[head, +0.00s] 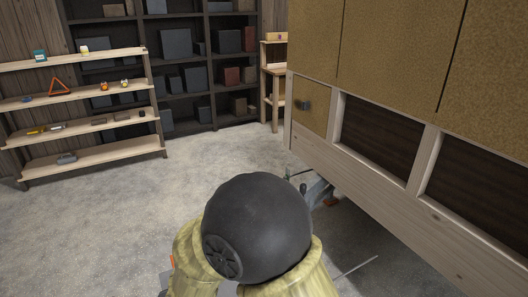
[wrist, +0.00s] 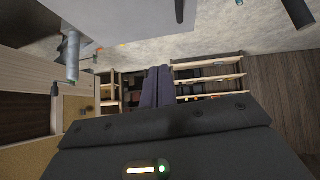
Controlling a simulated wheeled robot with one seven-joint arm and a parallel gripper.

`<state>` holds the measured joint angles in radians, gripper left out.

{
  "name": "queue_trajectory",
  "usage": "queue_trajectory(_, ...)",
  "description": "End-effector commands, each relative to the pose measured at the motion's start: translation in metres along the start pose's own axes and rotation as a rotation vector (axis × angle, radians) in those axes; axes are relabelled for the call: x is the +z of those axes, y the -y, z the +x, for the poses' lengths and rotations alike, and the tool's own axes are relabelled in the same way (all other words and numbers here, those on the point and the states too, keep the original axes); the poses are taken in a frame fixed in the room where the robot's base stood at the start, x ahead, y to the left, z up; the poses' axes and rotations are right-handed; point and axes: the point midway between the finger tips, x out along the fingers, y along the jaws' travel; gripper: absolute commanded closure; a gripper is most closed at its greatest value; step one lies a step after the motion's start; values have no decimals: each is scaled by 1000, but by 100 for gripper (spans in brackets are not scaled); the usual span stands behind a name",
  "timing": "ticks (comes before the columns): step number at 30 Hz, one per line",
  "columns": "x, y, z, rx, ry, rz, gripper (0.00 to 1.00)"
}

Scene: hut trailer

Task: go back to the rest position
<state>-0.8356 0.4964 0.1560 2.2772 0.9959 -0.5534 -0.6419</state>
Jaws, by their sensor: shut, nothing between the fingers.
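My gripper (wrist: 157,72) shows in the wrist view, its two dark fingers side by side and closed together with nothing between them. The picture there appears turned over, with the floor at the top. The fingers touch nothing that I can see. My gripper does not show in the head view.
An open wooden shelf (head: 95,158) with small items is at the left, dark shelving (head: 211,70) behind. The concrete floor (head: 90,225) between is clear.

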Motion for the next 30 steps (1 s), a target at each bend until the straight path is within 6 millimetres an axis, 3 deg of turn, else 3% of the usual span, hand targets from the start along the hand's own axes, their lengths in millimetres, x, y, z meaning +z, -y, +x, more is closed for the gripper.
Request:
queue_trajectory(1,-6,-25,-3,-6,13,36,100)
queue_trajectory(8,1,-120,-27,-36,122,161,100)
queue_trajectory(14,36,-198,-66,-4,259,268,100)
queue_trajectory(18,74,-247,-104,52,375,350,100)
queue_trajectory(24,124,-288,-152,137,514,444,100)
queue_trajectory(30,134,-294,-161,154,547,459,100)
